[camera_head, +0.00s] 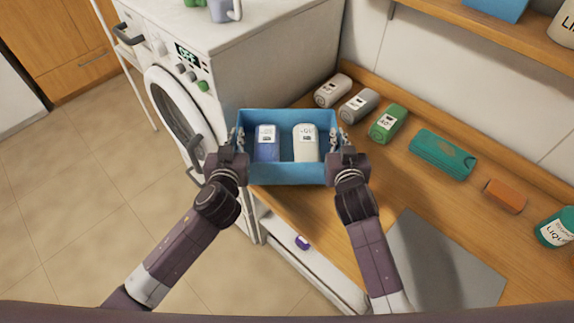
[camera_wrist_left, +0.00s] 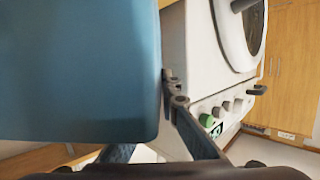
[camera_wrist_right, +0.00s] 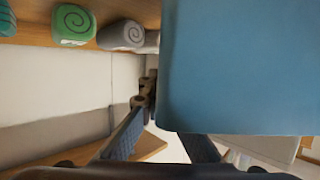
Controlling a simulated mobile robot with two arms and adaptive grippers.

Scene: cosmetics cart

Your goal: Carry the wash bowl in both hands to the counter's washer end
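In the left wrist view the bowl's wall (camera_wrist_left: 80,70) lies between the fingers; the right wrist view shows the same at the other wall (camera_wrist_right: 240,70). I cannot tell whether the bowl touches the wooden counter (camera_head: 390,185).
A teal pack (camera_head: 443,153), an orange block (camera_head: 505,196) and a grey mat (camera_head: 445,265) are further right.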

